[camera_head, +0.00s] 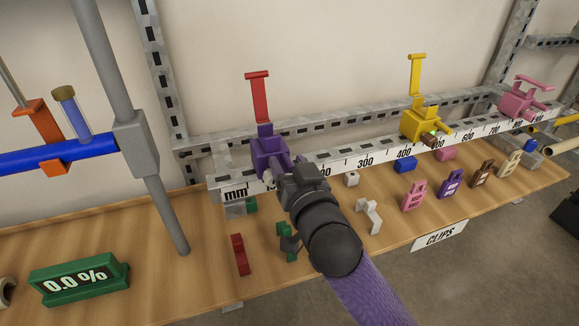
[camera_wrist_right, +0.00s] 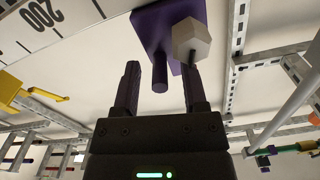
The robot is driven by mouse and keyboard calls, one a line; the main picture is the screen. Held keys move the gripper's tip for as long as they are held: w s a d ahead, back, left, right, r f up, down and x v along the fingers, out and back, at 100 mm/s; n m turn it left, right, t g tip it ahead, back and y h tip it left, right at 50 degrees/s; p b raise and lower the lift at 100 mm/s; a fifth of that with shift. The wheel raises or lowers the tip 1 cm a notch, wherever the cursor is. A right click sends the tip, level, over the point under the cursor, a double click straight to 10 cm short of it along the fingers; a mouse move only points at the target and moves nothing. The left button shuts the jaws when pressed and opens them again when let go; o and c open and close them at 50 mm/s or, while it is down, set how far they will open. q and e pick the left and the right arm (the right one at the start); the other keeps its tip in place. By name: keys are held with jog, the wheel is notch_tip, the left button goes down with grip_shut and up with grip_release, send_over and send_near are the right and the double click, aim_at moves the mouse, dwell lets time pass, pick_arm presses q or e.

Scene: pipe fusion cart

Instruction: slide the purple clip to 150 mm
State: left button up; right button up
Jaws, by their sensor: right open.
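The purple clip (camera_head: 268,152) sits on the white mm rule (camera_head: 335,165) near its left end, with a red upright flag behind it. My right gripper (camera_head: 287,172) is in front of the clip and hides part of it and the numbers below, so its exact reading cannot be told. In the right wrist view, my right gripper (camera_wrist_right: 160,72) is open. The purple clip's (camera_wrist_right: 150,30) round peg shows between the two fingers, with gaps on both sides. My left gripper is out of view.
A yellow clip (camera_head: 420,122) sits near 400 and a pink clip (camera_head: 520,101) farther right on the rule. Several small loose clips lie on the wooden bench (camera_head: 335,232). A grey post (camera_head: 135,140) stands left of the rule. A green 0.0 % display (camera_head: 78,279) is front left.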

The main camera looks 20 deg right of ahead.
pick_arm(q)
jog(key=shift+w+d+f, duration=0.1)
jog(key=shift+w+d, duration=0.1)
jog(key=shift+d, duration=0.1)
pick_arm(e)
jog(key=shift+w, duration=0.2)
jog(key=shift+c, duration=0.2)
grip_shut()
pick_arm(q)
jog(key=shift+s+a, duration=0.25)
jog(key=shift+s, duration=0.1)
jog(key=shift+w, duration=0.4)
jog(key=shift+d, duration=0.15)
